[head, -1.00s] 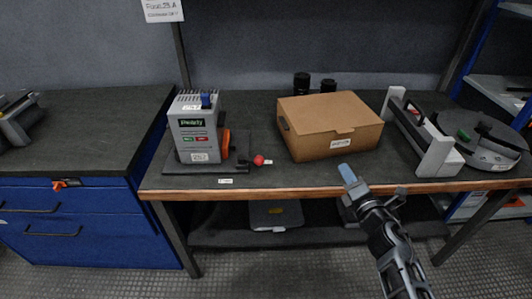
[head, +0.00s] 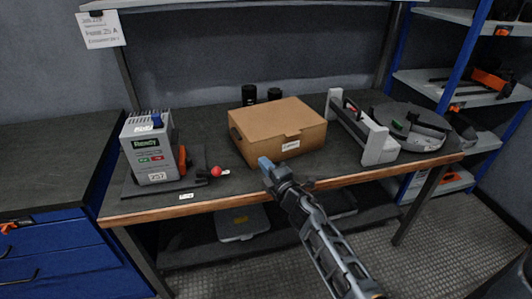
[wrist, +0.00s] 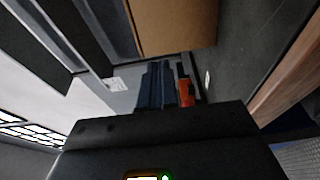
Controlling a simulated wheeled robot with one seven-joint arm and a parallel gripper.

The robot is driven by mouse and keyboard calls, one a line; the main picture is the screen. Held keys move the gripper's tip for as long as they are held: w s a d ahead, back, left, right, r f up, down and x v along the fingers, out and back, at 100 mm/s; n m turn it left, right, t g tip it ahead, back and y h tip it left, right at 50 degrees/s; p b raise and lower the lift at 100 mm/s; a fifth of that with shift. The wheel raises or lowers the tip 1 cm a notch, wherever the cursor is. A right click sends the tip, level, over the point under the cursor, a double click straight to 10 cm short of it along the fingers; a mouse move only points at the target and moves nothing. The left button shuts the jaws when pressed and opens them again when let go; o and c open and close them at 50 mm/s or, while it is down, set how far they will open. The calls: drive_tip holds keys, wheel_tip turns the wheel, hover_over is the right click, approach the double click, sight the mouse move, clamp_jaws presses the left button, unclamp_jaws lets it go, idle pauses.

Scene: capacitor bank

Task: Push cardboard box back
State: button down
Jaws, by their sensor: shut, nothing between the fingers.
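The brown cardboard box (head: 277,130) sits closed on the dark workbench (head: 210,125), near the middle, with a white label on its front face. In the wrist view the box (wrist: 175,22) fills the top middle. My gripper (head: 265,163) is shut and empty, in front of the box at the bench's front edge. Its blue fingertips look close to the box's lower front; I cannot tell whether they touch. In the wrist view the shut fingers (wrist: 155,85) point toward the box's side.
Two black cylinders (head: 262,95) stand behind the box. A white-ended rack (head: 360,130) and a round grey device (head: 412,125) are at the right.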

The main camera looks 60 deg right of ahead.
sight(272, 145)
drive_tip(key=d, duration=0.1)
drive_tip(key=w+d, duration=0.2)
drive_tip(key=shift+d+p, duration=0.3)
drive_tip(key=shift+d, duration=0.05)
drive_tip(key=shift+w+d, duration=0.1)
drive_tip(key=shift+d, duration=0.6)
drive_tip(key=shift+w+d+p, duration=0.15)
drive_tip(key=shift+d, duration=0.75)
drive_tip(key=shift+w+d+p, duration=0.15)
drive_tip(key=shift+w+d, duration=0.05)
drive_tip(key=shift+d, duration=0.75)
drive_tip(key=shift+w+d+p, duration=0.15)
drive_tip(key=shift+d, duration=0.75)
drive_tip(key=shift+a, duration=0.1)
